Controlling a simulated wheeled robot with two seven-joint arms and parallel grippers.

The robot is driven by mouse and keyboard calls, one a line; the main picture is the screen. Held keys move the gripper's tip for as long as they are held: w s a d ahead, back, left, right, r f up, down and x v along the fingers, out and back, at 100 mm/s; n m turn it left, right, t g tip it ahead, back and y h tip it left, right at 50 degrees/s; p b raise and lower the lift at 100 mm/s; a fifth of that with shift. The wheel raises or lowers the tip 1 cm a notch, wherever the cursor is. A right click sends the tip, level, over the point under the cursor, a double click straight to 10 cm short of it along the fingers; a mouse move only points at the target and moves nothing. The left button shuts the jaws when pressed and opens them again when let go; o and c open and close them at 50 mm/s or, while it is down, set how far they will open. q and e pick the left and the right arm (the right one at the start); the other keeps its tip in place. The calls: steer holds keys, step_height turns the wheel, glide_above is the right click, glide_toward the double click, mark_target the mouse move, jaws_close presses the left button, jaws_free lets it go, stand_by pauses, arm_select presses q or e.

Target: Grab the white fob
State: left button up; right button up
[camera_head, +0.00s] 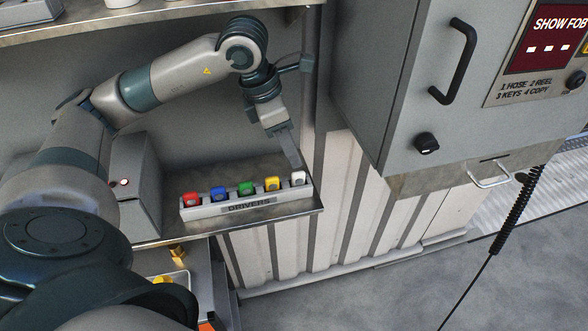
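The white fob (298,179) stands at the right end of a pale rack (232,209) labelled DRIVERS. The rack is on a grey shelf, with the white fob to the right of the yellow one. My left gripper (296,164) reaches down from above, its fingertips right at the top of the white fob. The fingers are seen edge-on and overlap, so their gap and any contact with the fob are hidden. My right gripper is out of view.
Red (191,200), blue (219,194), green (245,188) and yellow (272,184) fobs sit in the same rack. A grey box (135,180) with a red light stands left of it. A grey cabinet (400,100) with a "SHOW FOB" display hangs at right.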

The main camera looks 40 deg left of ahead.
mark_target(298, 172)
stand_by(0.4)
arm_select(q)
steer(key=shift+p+x, duration=0.45)
steer(key=shift+x, duration=0.65)
steer(key=shift+w+a+f+p, duration=0.1)
steer(key=shift+w+f+p, duration=0.05)
steer(key=shift+f+p, duration=0.7)
steer(key=x, duration=0.1)
steer(key=p, duration=0.1)
steer(key=x, duration=0.1)
steer(key=shift+w+f+p, duration=0.1)
steer(key=shift+f+p, duration=0.2)
steer(key=shift+f, duration=0.1)
steer(key=shift+w+f, duration=0.15)
steer(key=shift+f, duration=0.25)
